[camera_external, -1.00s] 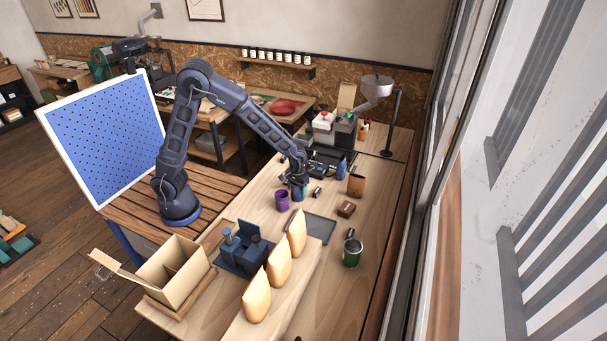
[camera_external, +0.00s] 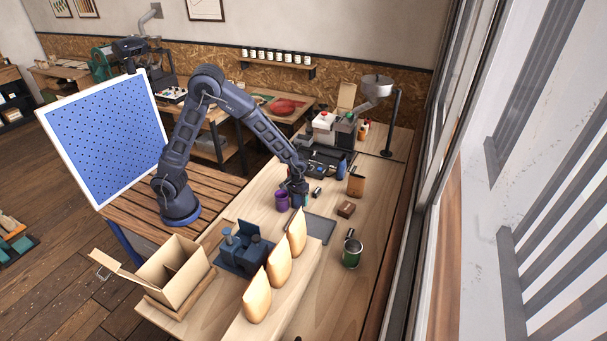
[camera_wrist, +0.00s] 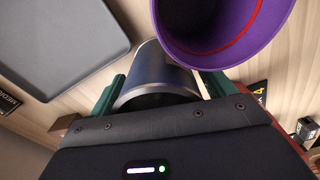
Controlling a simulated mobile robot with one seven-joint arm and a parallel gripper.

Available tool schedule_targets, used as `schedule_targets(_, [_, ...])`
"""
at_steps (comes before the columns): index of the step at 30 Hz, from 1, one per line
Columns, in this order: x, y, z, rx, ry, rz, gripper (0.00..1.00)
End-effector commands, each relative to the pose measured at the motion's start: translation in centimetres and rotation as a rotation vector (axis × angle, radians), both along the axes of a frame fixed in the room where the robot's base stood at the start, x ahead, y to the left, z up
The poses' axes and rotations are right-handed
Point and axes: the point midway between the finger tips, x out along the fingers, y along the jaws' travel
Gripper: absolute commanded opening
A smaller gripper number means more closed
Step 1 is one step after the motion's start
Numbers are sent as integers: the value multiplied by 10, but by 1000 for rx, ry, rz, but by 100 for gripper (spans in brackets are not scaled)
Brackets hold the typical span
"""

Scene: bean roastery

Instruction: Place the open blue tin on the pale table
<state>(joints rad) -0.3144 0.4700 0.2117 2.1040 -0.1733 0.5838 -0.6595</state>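The blue tin (camera_wrist: 165,68) is in the middle of the wrist view, close to my gripper. It looks like a metallic blue cylinder with a dark end facing me. My gripper (camera_wrist: 160,95) has a green finger on each side of the tin; whether both fingers press on it is not clear. In the external view, my gripper (camera_external: 298,196) is low over the pale wooden table (camera_external: 330,270) and largely hides the tin.
A purple tin (camera_wrist: 222,30) stands right beside the blue tin; it is also left of my gripper in the external view (camera_external: 282,200). A grey tray (camera_wrist: 60,40) lies close by. A brown box (camera_external: 346,209), a green tin (camera_external: 352,254) and tan bags (camera_external: 280,268) stand around.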

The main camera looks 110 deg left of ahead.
Motion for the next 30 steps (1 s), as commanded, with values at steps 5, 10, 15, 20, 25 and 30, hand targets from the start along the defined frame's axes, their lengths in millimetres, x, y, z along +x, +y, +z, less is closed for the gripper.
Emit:
schedule_targets(5, [0, 0, 0, 0, 0, 0, 85])
schedule_targets(10, [0, 0, 2, 1, -1, 0, 85])
schedule_targets(15, [1, 0, 20, 1, -3, 0, 85])
schedule_targets(20, [1, 0, 50, 1, -4, 0, 85])
schedule_targets(25, [1, 0, 83, 1, -3, -1, 85])
schedule_targets(30, [0, 0, 107, 1, -3, 1, 85])
